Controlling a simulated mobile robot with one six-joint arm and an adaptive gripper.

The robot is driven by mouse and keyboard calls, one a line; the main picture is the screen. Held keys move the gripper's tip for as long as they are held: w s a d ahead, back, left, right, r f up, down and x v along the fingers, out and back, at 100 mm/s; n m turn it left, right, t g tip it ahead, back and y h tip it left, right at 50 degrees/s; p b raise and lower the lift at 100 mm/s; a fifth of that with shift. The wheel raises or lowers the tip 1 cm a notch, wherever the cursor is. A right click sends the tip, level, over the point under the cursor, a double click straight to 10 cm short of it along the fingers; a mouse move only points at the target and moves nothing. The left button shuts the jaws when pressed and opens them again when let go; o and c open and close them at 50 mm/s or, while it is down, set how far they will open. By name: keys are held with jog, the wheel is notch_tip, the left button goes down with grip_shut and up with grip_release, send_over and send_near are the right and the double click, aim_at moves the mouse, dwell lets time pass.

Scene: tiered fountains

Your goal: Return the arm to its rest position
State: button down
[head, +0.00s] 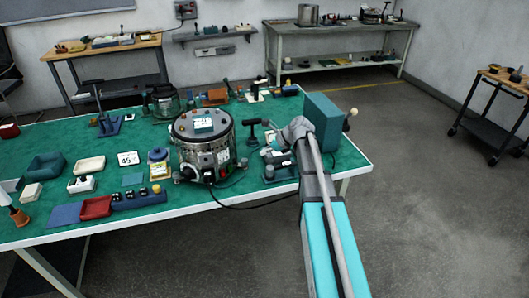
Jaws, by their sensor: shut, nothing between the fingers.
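My arm reaches forward from the bottom of the head view to the right end of the green-topped table (250,205). My gripper (268,152) is small in the picture, at the arm's far end near the table's right part. It is shut with nothing held. It appears beside a dark stand (278,171) and right of a round metal pot-like device (204,147). I cannot tell whether it touches the stand. A teal box (322,120) stands just right of my wrist.
A black cable (250,207) hangs over the table's front edge. Red (96,207) and dark green (46,165) trays lie at the left. A grey bench (340,40) stands at the back and a black cart (497,115) at the right. The floor right of the table is clear.

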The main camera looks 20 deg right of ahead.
jog(key=s+a+n+g+h+p, duration=0.2)
jog(key=s+a+n+h+p, duration=0.1)
jog(key=s+n, duration=0.9)
jog(key=s+a+r+n+g+h+p, duration=0.1)
jog(key=s+a+n+g+h+p, duration=0.2)
jog(key=s+n, duration=0.9)
jog(key=shift+s+a+r+n+h+p, duration=0.3)
jog(key=shift+a+n+h+p, duration=0.15)
jog(key=shift+a+h, duration=0.35)
jog(key=shift+a, duration=0.1)
dwell(0.5)
